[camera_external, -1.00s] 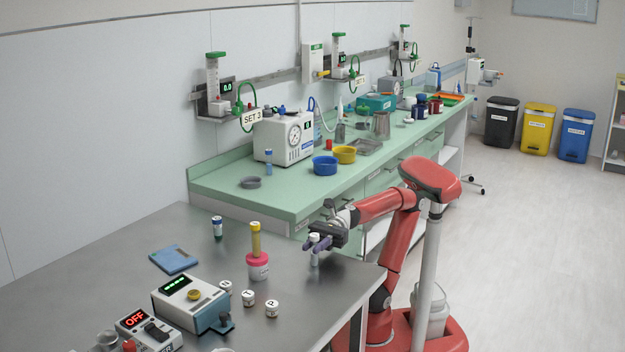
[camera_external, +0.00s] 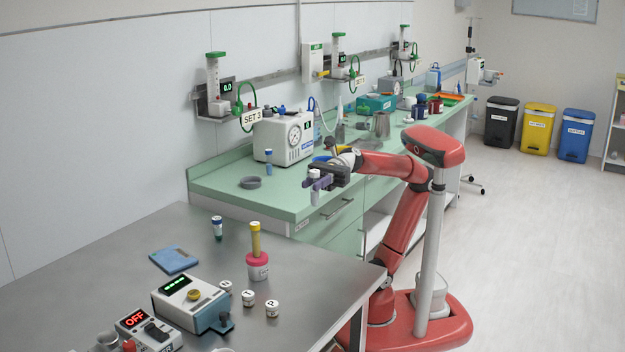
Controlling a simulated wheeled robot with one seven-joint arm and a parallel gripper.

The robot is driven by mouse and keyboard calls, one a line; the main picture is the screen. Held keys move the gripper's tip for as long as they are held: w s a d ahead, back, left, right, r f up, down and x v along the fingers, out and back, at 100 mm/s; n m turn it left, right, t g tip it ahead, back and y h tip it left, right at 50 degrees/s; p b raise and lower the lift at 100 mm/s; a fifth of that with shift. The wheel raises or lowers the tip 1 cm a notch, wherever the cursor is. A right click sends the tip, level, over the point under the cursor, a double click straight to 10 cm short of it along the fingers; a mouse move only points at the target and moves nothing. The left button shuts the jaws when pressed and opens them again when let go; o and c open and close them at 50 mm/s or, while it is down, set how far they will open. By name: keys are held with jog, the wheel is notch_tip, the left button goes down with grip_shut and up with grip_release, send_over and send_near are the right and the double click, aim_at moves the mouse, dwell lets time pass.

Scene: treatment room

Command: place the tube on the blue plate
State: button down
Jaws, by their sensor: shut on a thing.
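My gripper (camera_external: 319,184) is shut on a small pale tube (camera_external: 315,198), which hangs roughly upright in the air. In the picture it appears in front of the green counter's near edge, above the steel table's right end. The blue plate (camera_external: 172,261) is a flat blue square lying on the steel table, well to the left of and below my gripper. No object is seen on its top.
The steel table (camera_external: 205,265) also bears a tube with a dark cap (camera_external: 217,228), a pink-and-white jar with a yellow-capped tube (camera_external: 256,258), several small white-lidded jars (camera_external: 272,308) and a white device (camera_external: 188,302). The green counter (camera_external: 225,188) stands behind.

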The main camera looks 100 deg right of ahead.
jog(key=w+d+r+m+t+h, duration=0.1)
jog(key=w+d+r, duration=0.3)
jog(key=w, duration=0.4)
jog(key=m+t+h+b, duration=0.5)
jog(key=m+h+b, duration=0.2)
jog(key=h+b, duration=0.2)
send_over(172, 257)
notch_tip(172, 257, down, 22)
jog(key=shift+d+r, duration=0.1)
jog(key=shift+r, duration=0.15)
